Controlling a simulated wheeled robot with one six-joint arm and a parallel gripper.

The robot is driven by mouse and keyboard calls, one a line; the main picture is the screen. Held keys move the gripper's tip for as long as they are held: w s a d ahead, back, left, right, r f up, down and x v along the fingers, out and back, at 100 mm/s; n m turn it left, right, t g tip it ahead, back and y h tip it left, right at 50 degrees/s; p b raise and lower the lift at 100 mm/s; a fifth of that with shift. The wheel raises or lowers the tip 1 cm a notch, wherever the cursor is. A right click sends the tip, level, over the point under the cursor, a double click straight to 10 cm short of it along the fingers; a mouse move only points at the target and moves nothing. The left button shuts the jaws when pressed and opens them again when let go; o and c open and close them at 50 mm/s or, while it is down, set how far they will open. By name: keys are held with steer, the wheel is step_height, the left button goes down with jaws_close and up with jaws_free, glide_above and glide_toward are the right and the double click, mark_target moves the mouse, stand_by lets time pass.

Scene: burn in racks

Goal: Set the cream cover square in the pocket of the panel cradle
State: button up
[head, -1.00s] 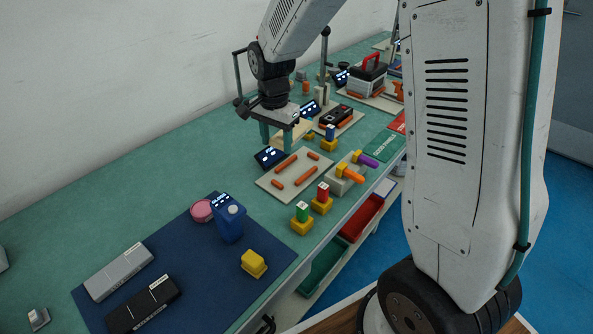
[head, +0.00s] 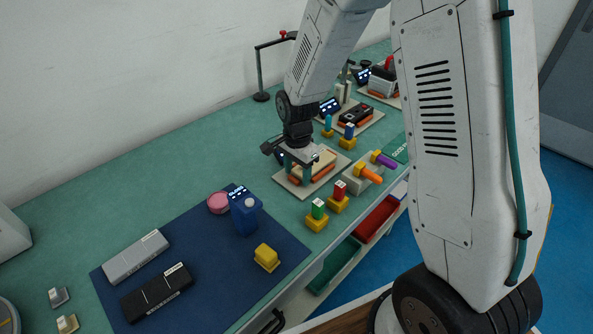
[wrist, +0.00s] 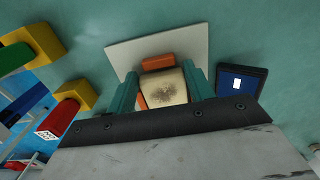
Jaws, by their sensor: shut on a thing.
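The cream cover (head: 322,160) is held in my gripper (head: 304,174) over the panel cradle, a pale board (head: 287,187) with orange bars around its pocket. In the wrist view the cover (wrist: 168,88) has a dark speckled smudge and sits between the two teal fingers of my gripper (wrist: 163,92). One orange bar (wrist: 158,62) shows beyond the cover's far edge, and part of another shows at its left. The board (wrist: 195,45) extends past them. The near part of the cover is hidden by my gripper. I cannot tell whether the cover touches the cradle.
A small dark display (wrist: 241,82) stands close beside the cradle. A grey block with orange and purple pegs (head: 362,178) and red and green pieces on yellow bases (head: 317,215) stand near the bench front. A blue canister (head: 245,215) stands on the navy mat (head: 215,262).

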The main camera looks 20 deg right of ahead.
steer(key=o, duration=1.1)
steer(key=shift+f, duration=0.1)
steer(key=shift+o, duration=0.2)
steer(key=s+d+r+n, duration=0.1)
steer(key=s+r+n, duration=0.15)
steer(key=r, duration=0.75)
steer(key=s+r+n, duration=0.1)
steer(key=s+r, duration=0.3)
steer(key=r, duration=0.5)
steer(key=s+d+r+n, duration=0.1)
steer(key=s+r+n, duration=0.2)
steer(key=s, duration=0.7)
steer(key=s+d+r+n+t, duration=0.1)
steer(key=s+r+n, duration=0.2)
steer(key=s+n, duration=0.4)
steer(key=s, duration=0.4)
steer(key=shift+s+r, duration=0.25)
steer(key=shift+r, duration=0.1)
